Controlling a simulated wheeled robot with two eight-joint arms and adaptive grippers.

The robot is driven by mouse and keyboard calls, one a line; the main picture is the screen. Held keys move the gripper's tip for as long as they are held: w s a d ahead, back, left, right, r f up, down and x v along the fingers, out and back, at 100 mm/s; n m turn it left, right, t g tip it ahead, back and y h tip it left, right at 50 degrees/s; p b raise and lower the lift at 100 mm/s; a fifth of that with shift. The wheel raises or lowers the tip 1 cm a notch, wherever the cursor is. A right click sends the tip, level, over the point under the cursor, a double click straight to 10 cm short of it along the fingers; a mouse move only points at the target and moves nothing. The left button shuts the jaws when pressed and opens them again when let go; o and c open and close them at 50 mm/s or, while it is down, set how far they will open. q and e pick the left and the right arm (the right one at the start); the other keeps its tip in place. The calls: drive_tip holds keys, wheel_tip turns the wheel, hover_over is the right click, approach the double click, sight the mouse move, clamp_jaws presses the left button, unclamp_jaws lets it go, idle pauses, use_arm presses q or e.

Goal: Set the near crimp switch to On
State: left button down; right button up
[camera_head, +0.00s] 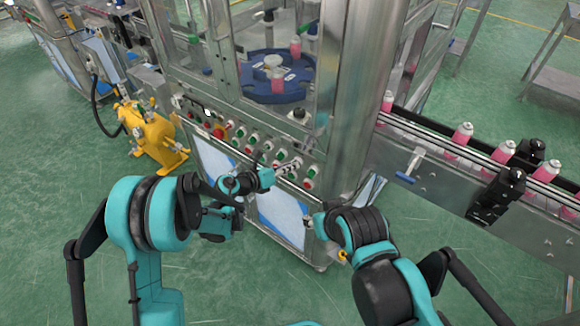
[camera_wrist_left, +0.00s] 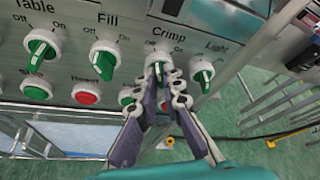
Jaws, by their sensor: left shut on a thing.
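The crimp switch (camera_wrist_left: 158,56) is a green knob on a white collar, under the word Crimp with Off at its left and On at its right in the left wrist view. My left gripper (camera_wrist_left: 160,74) is shut on its knob from below. The fingers hide the lower part of the knob, so I cannot tell its exact angle. In the head view my left gripper (camera_head: 283,167) reaches to the control panel on the machine front. My right gripper (camera_head: 314,223) is low in front of the machine, apart from the switches; its fingers are too small to read.
The Fill switch (camera_wrist_left: 104,57) and the Light switch (camera_wrist_left: 203,74) flank the crimp switch closely. A red Reset button (camera_wrist_left: 85,94) and a green button (camera_wrist_left: 127,96) sit below. A conveyor (camera_head: 440,165) with pink cans runs off to the right.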

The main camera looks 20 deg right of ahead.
use_arm(q)
drive_tip(key=m+t+y+b, duration=0.1)
drive_tip(key=m, duration=0.1)
drive_tip(key=m+t+y+b, duration=0.1)
drive_tip(key=m+t, duration=0.1)
drive_tip(key=m, duration=0.1)
drive_tip(key=m+t+y+b, duration=0.1)
drive_tip(key=m+b, duration=0.1)
drive_tip(key=m, duration=0.1)
drive_tip(key=shift+s+d+t, duration=0.3)
idle(0.4)
drive_tip(key=shift+y, duration=0.3)
drive_tip(key=c, duration=1.7)
unclamp_jaws()
drive_tip(key=shift+s+a, duration=0.1)
drive_tip(key=v, duration=1.1)
drive_tip(key=shift+s+a+r, duration=0.15)
drive_tip(key=shift+s+a, duration=0.05)
drive_tip(key=shift+s, duration=0.1)
